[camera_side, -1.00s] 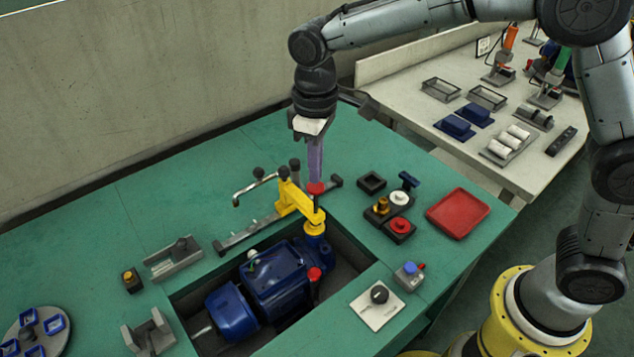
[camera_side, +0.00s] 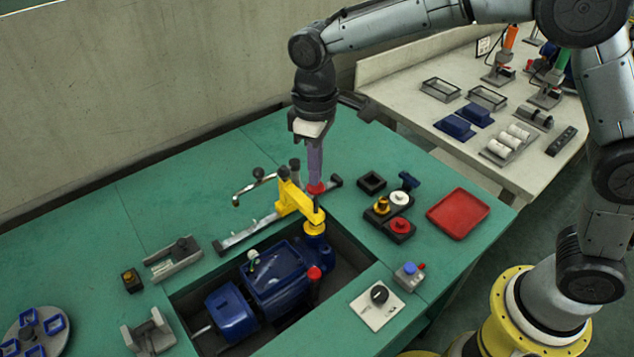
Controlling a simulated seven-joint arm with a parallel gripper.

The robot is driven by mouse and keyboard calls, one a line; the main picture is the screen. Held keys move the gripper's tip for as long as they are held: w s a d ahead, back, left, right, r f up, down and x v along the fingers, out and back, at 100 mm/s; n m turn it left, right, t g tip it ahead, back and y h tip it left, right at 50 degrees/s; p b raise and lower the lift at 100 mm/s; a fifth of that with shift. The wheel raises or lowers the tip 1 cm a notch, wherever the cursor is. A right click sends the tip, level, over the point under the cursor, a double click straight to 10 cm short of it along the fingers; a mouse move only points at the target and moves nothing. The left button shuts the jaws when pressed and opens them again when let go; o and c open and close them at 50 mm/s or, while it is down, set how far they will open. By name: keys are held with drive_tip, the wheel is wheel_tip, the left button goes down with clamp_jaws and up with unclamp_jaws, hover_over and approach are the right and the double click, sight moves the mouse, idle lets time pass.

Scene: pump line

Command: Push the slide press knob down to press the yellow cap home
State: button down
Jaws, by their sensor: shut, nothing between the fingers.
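The yellow slide press (camera_side: 291,198) reaches over the blue pump (camera_side: 275,280), which sits in a recess in the green bench. Its red knob (camera_side: 316,189) is on top at the right end of the press arm. My gripper (camera_side: 316,182) is shut and empty, pointing straight down, with its fingertips at the top of the red knob. They appear to touch it. The yellow cap (camera_side: 314,228) is on the pump's upright port, directly below the press. Whether the cap is fully seated cannot be told from here.
A slide rail (camera_side: 248,233) runs left of the press. A dark holder with knobs (camera_side: 390,217), a red tray (camera_side: 458,213) and a button box (camera_side: 409,275) stand to the right. A dial plate (camera_side: 377,304) is at the front.

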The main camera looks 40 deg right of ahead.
drive_tip(key=shift+f, duration=0.25)
drive_tip(key=shift+f, duration=0.35)
drive_tip(key=shift+f, duration=0.5)
idle(0.5)
drive_tip(key=shift+r, duration=3.15)
